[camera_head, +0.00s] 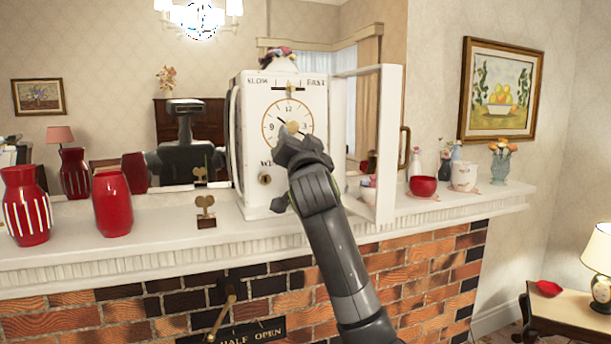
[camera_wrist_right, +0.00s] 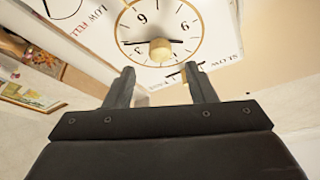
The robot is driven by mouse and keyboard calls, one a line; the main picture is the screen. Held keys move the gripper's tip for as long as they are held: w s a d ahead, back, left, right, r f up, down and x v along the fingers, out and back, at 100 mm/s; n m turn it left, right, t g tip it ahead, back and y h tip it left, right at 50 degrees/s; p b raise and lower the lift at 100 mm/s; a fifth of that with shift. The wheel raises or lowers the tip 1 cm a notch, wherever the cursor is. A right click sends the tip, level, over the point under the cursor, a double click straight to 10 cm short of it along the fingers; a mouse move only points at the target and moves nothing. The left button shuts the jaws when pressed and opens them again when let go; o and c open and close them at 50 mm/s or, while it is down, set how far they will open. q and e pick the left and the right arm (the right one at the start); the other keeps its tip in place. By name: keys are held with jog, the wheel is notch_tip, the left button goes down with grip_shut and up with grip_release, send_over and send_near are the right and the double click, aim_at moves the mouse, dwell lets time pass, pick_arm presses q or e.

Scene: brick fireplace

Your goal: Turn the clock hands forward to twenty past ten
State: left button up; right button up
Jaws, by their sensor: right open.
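The white clock (camera_head: 255,150) stands on the mantel with a round dial (camera_head: 288,108), marked SLOW and FAST above. A pale knob (camera_wrist_right: 160,50) sits at the dial's centre, and it also shows in the head view (camera_head: 292,127). Thin dark hands (camera_wrist_right: 137,43) reach out on both sides of the knob in the wrist view; their exact reading is unclear. My right gripper (camera_wrist_right: 161,70) is open and empty, its fingertips just short of the knob and on either side of it. In the head view it (camera_head: 297,142) covers the lower dial. My left gripper is out of view.
The clock's framed door (camera_head: 387,150) stands open on the right. A brass key (camera_head: 206,207) stands on the mantel at left, beyond red vases (camera_head: 112,205). A red bowl (camera_head: 423,187) and white pot (camera_head: 463,177) stand at right. A mirror is behind.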

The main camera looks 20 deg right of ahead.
jog(key=b+v, duration=0.3)
jog(key=v, duration=0.8)
jog(key=shift+s, duration=0.1)
